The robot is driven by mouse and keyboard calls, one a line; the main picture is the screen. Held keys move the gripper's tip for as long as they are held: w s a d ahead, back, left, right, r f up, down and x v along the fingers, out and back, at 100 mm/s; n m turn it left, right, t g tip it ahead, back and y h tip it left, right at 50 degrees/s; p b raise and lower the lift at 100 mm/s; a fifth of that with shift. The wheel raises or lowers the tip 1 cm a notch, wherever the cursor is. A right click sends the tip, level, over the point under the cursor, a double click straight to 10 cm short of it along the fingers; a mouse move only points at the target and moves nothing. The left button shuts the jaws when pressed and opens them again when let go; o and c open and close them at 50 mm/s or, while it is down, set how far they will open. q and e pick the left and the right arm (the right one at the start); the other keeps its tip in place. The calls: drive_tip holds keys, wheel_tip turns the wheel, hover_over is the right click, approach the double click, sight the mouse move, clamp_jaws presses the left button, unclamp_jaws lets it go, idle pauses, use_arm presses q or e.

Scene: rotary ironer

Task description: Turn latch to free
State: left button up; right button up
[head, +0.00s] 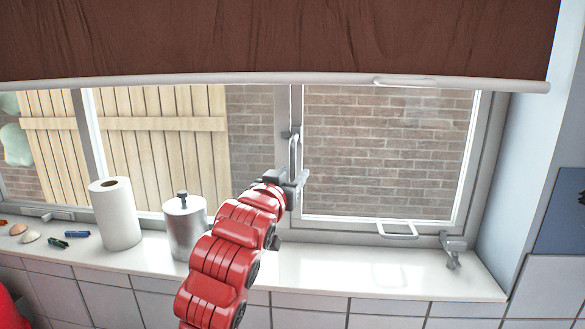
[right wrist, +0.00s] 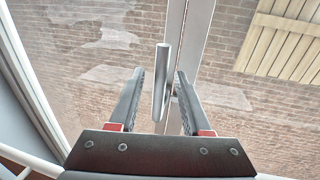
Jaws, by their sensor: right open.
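The latch (head: 293,150) is a slim metal handle on the upright frame between the two window panes, and it points up and down. In the right wrist view the latch (right wrist: 160,85) stands between the two fingers, with a gap on each side. My right gripper (head: 297,181) is open at the lower end of the latch. It also shows in the right wrist view (right wrist: 160,76), with its fingers on either side of the handle. I cannot tell how deep the handle sits between them. My left gripper is not in view.
A brown blind (head: 270,40) hangs above the window. A paper roll (head: 116,214) and a metal canister (head: 185,226) stand on the sill (head: 345,277) left of my right arm. A bar handle (head: 397,231) and a metal stay (head: 453,247) are at the right pane's bottom.

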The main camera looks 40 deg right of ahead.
drive_tip(key=shift+w+d, duration=0.2)
drive_tip(key=shift+d, duration=0.2)
clamp_jaws()
idle(1.3)
